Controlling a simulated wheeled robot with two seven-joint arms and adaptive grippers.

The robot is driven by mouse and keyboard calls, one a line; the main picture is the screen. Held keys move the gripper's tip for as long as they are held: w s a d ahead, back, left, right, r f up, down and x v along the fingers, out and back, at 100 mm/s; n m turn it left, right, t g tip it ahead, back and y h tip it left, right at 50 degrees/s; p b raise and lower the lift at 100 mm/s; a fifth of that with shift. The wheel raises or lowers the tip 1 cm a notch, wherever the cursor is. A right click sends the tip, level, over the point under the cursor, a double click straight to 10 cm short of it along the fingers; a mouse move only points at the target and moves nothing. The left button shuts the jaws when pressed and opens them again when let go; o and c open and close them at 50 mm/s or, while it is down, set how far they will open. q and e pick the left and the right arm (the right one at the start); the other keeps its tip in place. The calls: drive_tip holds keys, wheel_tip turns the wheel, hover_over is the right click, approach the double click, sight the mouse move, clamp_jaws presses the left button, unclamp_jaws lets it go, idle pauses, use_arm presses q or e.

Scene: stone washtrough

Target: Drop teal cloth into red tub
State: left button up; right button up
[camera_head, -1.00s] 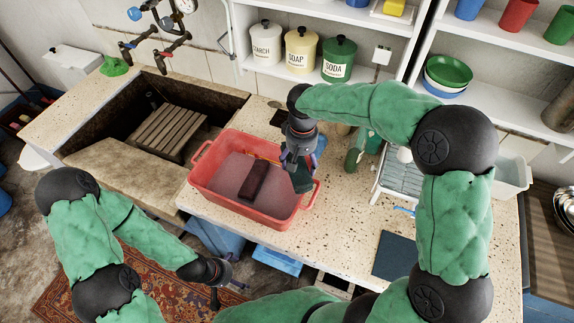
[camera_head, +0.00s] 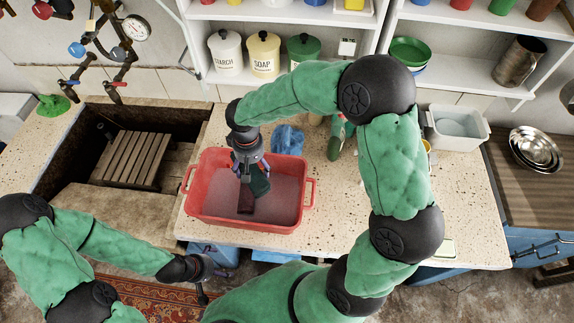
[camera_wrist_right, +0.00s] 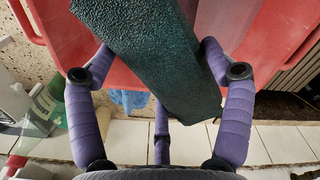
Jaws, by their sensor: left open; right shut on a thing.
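The teal cloth (camera_head: 260,184) is dark green and folded flat. It also fills the upper middle of the right wrist view (camera_wrist_right: 155,60). My right gripper (camera_head: 250,166) is shut on it and holds it over the inside of the red tub (camera_head: 209,214). The tub stands on the speckled counter with pinkish-grey contents; its red wall shows behind the cloth in the wrist view (camera_wrist_right: 68,32). I cannot tell how high the cloth hangs above the contents. My left gripper (camera_head: 202,285) is open and empty, low in front of the counter.
The stone trough with a wooden rack (camera_head: 130,160) is at left. Shelves with canisters stand behind.

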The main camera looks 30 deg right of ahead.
drive_tip(key=shift+s+d+f+b, duration=0.1)
drive_tip(key=shift+f+b, duration=0.4)
drive_tip(key=shift+f, duration=0.3)
wheel_tip(320, 180, down, 4)
drive_tip(key=b, duration=0.2)
drive_tip(key=shift+b, duration=0.35)
drive_tip(key=o, duration=1.2)
drive_tip(key=shift+c, duration=0.2)
